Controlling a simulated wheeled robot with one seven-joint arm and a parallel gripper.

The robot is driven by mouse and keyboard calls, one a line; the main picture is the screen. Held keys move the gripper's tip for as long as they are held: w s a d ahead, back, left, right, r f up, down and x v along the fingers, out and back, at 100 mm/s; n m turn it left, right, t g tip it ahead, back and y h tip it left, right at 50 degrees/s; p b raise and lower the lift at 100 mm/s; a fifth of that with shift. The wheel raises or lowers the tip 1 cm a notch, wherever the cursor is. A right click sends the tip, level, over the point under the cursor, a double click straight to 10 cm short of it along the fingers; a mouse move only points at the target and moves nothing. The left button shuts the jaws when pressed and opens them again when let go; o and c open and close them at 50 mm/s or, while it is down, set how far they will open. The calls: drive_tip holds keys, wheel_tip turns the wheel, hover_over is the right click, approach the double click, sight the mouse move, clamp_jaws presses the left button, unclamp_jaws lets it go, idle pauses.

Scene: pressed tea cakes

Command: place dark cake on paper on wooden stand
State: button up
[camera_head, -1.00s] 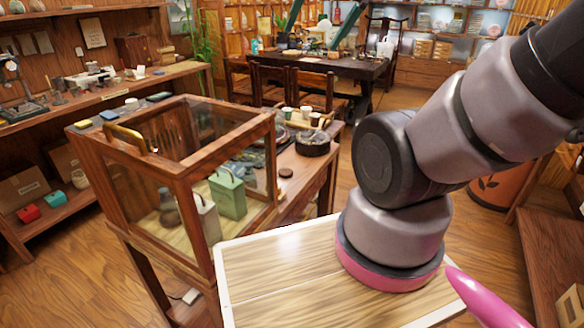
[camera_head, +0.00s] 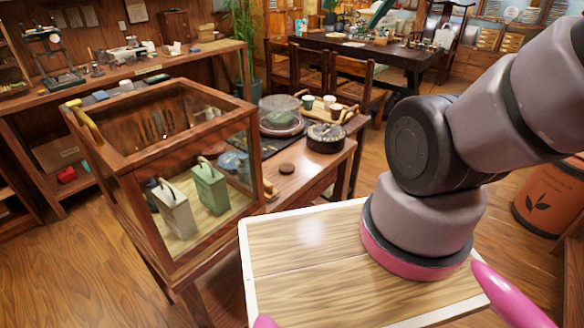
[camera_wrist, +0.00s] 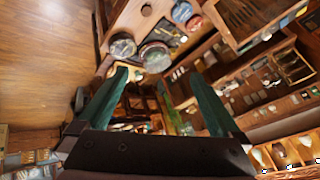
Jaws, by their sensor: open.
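A small dark round disc (camera_head: 287,168) lies on the wooden side table, right of the glass case; it may be the dark cake. Behind it are a glass-domed plate (camera_head: 281,117) and a dark round pot (camera_head: 326,139). Round things (camera_wrist: 155,56) also show in the wrist view, with a small brown disc (camera_wrist: 146,10) near its top edge. I cannot make out the paper or the wooden stand. My gripper (camera_wrist: 158,100) is open and empty, its two teal fingers wide apart in the wrist view. In the head view, I cannot clearly tell it apart from the background.
A wood-framed glass case (camera_head: 185,165) holding a green tin (camera_head: 209,188) and a pale tin (camera_head: 174,210) stands at left. A tray with cups (camera_head: 330,104) is at the table's far end. Chairs (camera_head: 355,88) and a dark table stand behind. Floor shows at right.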

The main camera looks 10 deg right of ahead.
drive_tip(key=w, duration=0.1)
drive_tip(key=n+g, duration=0.3)
drive_tip(key=n, duration=0.6)
hover_over(287, 167)
drive_tip(key=s+d, duration=0.2)
wheel_tip(287, 167, down, 50)
drive_tip(key=shift+s+a+r, duration=0.15)
drive_tip(key=shift+r, duration=0.1)
drive_tip(key=shift+a+x, duration=0.15)
drive_tip(key=shift+x, duration=1.15)
drive_tip(key=shift+a+x, duration=0.1)
drive_tip(key=shift+x, duration=1.25)
drive_tip(key=shift+r, duration=0.1)
drive_tip(key=c, duration=1.4)
